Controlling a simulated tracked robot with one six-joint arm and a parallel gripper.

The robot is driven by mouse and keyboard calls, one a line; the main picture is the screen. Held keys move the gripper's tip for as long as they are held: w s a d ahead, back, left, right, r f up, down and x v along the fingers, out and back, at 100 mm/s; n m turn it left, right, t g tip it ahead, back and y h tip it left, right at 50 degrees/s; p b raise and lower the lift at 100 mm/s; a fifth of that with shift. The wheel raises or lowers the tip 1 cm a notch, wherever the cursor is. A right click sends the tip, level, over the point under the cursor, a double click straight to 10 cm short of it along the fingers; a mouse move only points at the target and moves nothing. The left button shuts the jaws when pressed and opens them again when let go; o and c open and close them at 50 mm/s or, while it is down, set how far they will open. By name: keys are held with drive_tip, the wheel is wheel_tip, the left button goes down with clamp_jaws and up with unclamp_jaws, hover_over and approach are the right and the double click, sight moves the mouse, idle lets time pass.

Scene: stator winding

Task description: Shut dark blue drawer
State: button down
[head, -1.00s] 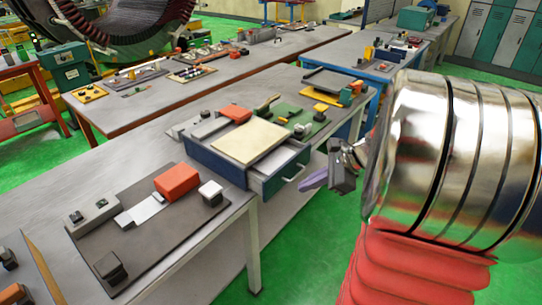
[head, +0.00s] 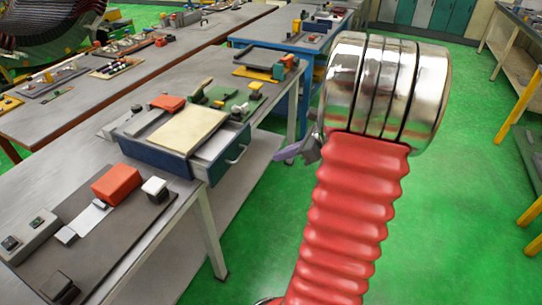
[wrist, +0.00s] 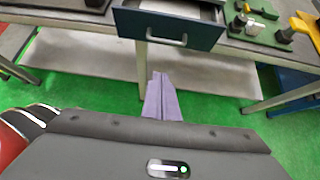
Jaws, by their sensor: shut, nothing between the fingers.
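The dark blue drawer unit (head: 150,154) stands on the grey workbench. Its drawer (head: 232,157) is pulled out toward my arm, with a pale handle on the front. In the wrist view the drawer front (wrist: 168,29) faces me with its handle at the centre, and the drawer is partly open. My gripper (head: 283,154) is shut and empty, in the air to the right of the drawer front. In the wrist view its purple fingers (wrist: 162,98) point toward the bench, below the handle and apart from it.
A dark mat (head: 95,225) with an orange block (head: 117,184) lies on the bench left of the drawer unit. A green board (head: 228,100) with small parts lies behind it. A blue table (head: 300,72) stands beyond.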

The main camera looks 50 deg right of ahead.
drive_tip(key=w+a+f, duration=0.4)
drive_tip(key=w+f, duration=0.1)
drive_tip(key=w, duration=0.5)
drive_tip(key=shift+w+d, duration=0.15)
drive_tip(key=shift+w, duration=0.05)
idle(0.3)
